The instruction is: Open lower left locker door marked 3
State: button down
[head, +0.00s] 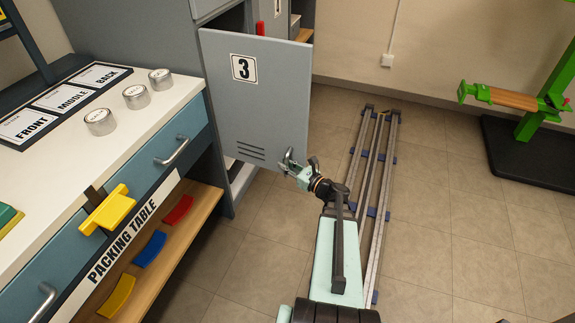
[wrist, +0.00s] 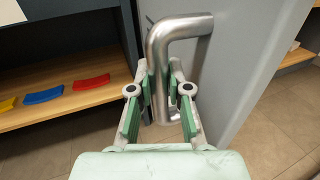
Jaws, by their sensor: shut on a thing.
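The grey locker door marked 3 (head: 255,105) stands swung out from the locker (head: 222,30), with its number plate and vent slots facing my head camera. My gripper (head: 291,164) is at the door's lower right corner. In the wrist view, a bent metal bar handle (wrist: 164,65) on the door passes between the fingers of my gripper (wrist: 160,103), and they are shut on it. The door panel (wrist: 235,65) shows to the right there. Much of the locker's inside is hidden behind the door.
The packing table (head: 125,235) stands left of the door, with metal tins (head: 136,97) on top and a yellow piece (head: 110,210) at its drawer front. Coloured pieces lie on its lower shelf (head: 195,213). Floor (head: 440,230) is clear right of my rail. A green stand (head: 535,115) is at far right.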

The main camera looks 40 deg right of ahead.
jog(key=shift+a, duration=0.15)
jog(key=c, duration=1.1)
grip_release()
jog(key=shift+s, duration=0.1)
jog(key=s+d, duration=0.2)
jog(key=s, duration=0.9)
jog(key=shift+s, duration=0.4)
